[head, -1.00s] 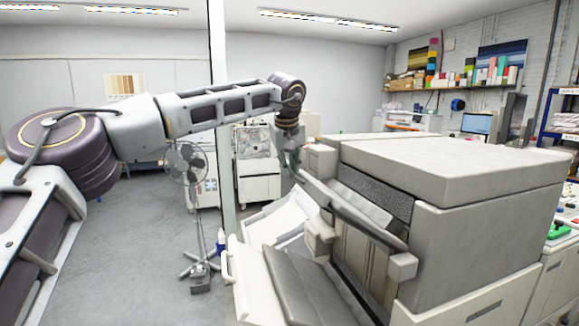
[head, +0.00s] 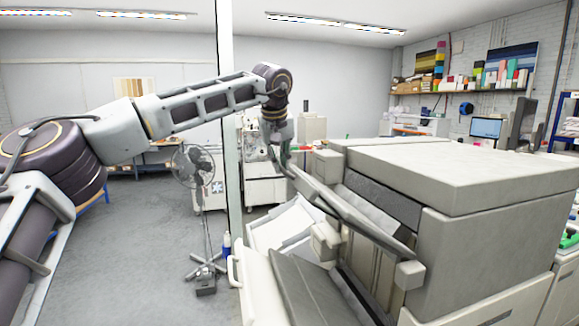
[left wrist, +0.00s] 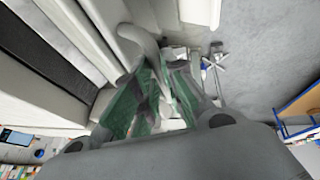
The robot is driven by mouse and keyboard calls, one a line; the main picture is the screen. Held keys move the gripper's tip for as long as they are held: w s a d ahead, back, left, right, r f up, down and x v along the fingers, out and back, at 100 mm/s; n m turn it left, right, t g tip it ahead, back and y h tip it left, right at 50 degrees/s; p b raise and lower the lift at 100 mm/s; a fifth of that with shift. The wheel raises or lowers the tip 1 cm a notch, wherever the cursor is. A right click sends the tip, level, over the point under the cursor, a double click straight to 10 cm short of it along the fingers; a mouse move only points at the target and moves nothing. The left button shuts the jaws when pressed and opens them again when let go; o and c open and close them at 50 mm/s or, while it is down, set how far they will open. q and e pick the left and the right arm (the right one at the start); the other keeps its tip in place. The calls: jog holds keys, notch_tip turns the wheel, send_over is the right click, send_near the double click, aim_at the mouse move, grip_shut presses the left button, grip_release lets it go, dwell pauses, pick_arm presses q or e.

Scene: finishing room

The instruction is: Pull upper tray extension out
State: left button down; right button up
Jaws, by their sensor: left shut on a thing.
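The upper tray extension appears as a long pale grey bar (head: 350,215) slanting across the open front of the large grey machine (head: 450,180). My left gripper (head: 281,152) is at the bar's far left end in the head view. In the left wrist view, the green-padded fingers (left wrist: 157,98) are shut around a curved grey handle (left wrist: 146,46), which seems to belong to this extension. The grip itself is small in the head view and partly hidden by the gripper. My right gripper is in neither current view.
Below the bar, a dark grey sloping tray (head: 305,290) and a white tray (head: 285,228) stick out from the machine. A white post (head: 225,130) and a standing fan (head: 193,165) stand left of it. The floor (head: 140,240) at left is clear.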

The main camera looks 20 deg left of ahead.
pick_arm(q)
jog(key=s+a+r+p, duration=0.1)
jog(key=s+a+r, duration=0.2)
jog(key=a+r, duration=0.1)
jog(key=shift+a+r, duration=0.25)
jog(key=shift+a, duration=0.1)
jog(key=c, duration=1.7)
grip_release()
jog(key=shift+a, duration=0.1)
jog(key=shift+o, duration=1.1)
jog(key=shift+s+a, duration=0.1)
jog(key=shift+s, duration=0.1)
jog(key=shift+w, duration=0.1)
jog(key=v, duration=1.2)
